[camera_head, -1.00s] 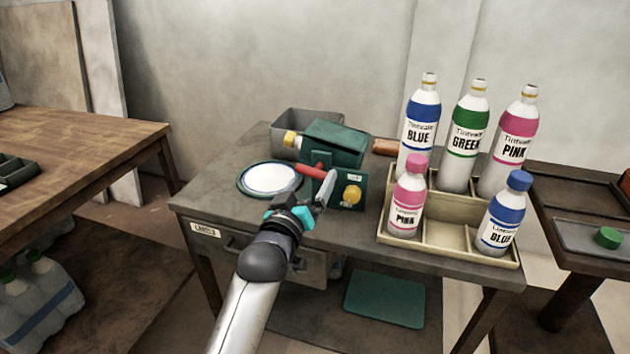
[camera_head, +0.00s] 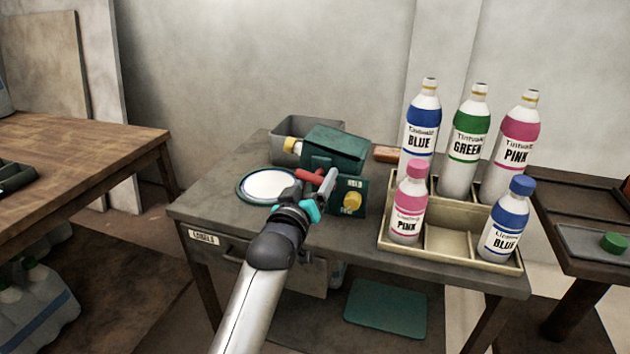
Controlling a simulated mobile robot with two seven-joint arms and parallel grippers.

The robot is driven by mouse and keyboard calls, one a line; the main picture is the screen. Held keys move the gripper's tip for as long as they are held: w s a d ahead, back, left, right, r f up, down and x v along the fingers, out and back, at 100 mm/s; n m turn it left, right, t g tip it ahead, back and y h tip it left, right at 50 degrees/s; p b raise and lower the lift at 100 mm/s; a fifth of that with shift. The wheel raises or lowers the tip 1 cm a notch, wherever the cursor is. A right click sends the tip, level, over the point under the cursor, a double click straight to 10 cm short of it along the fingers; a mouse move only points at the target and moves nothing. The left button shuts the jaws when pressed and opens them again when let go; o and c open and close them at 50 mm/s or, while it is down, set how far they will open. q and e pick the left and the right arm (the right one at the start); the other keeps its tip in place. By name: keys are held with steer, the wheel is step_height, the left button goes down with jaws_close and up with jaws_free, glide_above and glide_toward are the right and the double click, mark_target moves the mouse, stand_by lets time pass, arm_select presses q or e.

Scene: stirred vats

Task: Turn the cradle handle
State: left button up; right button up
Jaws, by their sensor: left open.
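The cradle is a dark green box-shaped unit (camera_head: 336,146) on the grey table, with a red handle (camera_head: 307,175) sticking out at its front left. A green panel with a yellow knob (camera_head: 352,200) sits at its front right. My left gripper (camera_head: 318,184) is open at the front of the unit, right by the red handle. One grey finger shows just right of the handle's end. The gripper hides part of the handle and the unit's lower front, and I cannot tell whether it touches the handle. My right gripper is not in view.
A white round plate with a dark rim (camera_head: 268,184) lies left of the gripper. A grey bin (camera_head: 300,128) stands behind. A beige tray (camera_head: 452,245) with pink and blue bottles stands at the right, with taller bottles behind. The table's front left is clear.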

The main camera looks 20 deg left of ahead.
arm_select(q)
jaws_close()
stand_by(0.3)
stand_by(0.4)
steer(key=shift+p, duration=0.3)
steer(key=m+p, duration=0.5)
steer(key=shift+r, duration=0.1)
steer(key=m+p, duration=0.3)
steer(key=m, duration=0.2)
steer(key=shift+p, duration=0.35)
steer(key=shift+m+p, duration=0.3)
steer(key=shift+m, duration=1.7)
steer(key=c, duration=0.8)
jaws_free()
steer(key=shift+m+p, duration=0.3)
steer(key=shift+m, duration=0.8)
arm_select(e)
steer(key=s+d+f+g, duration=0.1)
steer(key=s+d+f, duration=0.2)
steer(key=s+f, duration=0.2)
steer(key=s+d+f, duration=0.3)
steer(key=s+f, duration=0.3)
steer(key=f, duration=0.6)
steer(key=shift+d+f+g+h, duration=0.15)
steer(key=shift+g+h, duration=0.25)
